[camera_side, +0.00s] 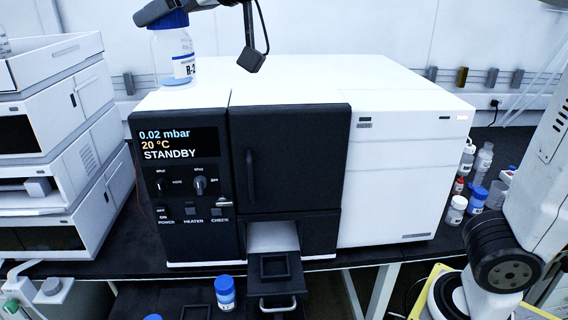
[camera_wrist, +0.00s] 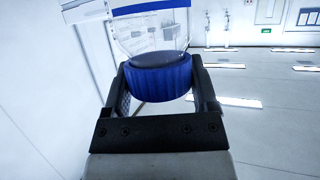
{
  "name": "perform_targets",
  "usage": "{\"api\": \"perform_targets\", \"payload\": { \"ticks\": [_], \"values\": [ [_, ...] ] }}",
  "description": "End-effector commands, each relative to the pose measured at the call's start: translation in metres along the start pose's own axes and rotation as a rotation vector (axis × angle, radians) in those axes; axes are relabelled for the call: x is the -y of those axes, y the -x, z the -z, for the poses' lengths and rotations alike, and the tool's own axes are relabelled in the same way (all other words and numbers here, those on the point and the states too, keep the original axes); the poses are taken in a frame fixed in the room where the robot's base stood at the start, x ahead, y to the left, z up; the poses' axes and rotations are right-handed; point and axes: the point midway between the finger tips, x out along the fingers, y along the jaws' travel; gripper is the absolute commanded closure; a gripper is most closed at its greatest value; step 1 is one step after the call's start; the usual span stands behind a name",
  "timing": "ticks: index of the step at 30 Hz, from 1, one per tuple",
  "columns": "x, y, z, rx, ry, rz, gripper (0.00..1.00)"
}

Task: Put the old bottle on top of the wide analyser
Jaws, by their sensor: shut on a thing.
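A clear bottle (camera_side: 173,55) with a blue cap and a white label reading "R-" and a partly hidden character is upright at the left end of the top of the wide analyser (camera_side: 300,75). Its base looks at or just above that top; I cannot tell if it touches. My gripper (camera_wrist: 161,72) is shut on the blue cap, one finger on each side. In the side view my gripper is at the upper edge, partly cut off. The wrist view also shows the bottle (camera_wrist: 150,35), its lower part out of frame. The analyser's display reads STANDBY.
A stack of white modules (camera_side: 60,130) stands close on the left. Several small bottles (camera_side: 477,198) stand right of the analyser. An open drawer (camera_side: 273,278) juts from its front, with another blue-capped bottle (camera_side: 225,293) beside it. The analyser's top is otherwise clear.

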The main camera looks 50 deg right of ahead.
Motion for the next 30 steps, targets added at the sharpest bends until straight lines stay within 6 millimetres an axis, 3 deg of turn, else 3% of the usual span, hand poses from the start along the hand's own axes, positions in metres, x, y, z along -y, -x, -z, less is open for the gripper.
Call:
{"api": "perform_targets", "payload": {
  "ticks": [3,14,23,30],
  "values": [
    [-0.038,-0.001,0.000,0.001,-0.030,-0.068,0.89],
    [-0.144,0.013,-0.005,0.003,-0.109,-0.257,0.89],
    [-0.230,0.041,-0.017,0.003,-0.176,-0.414,0.89],
    [-0.294,0.074,-0.032,0.003,-0.228,-0.539,0.89]
  ]
}}
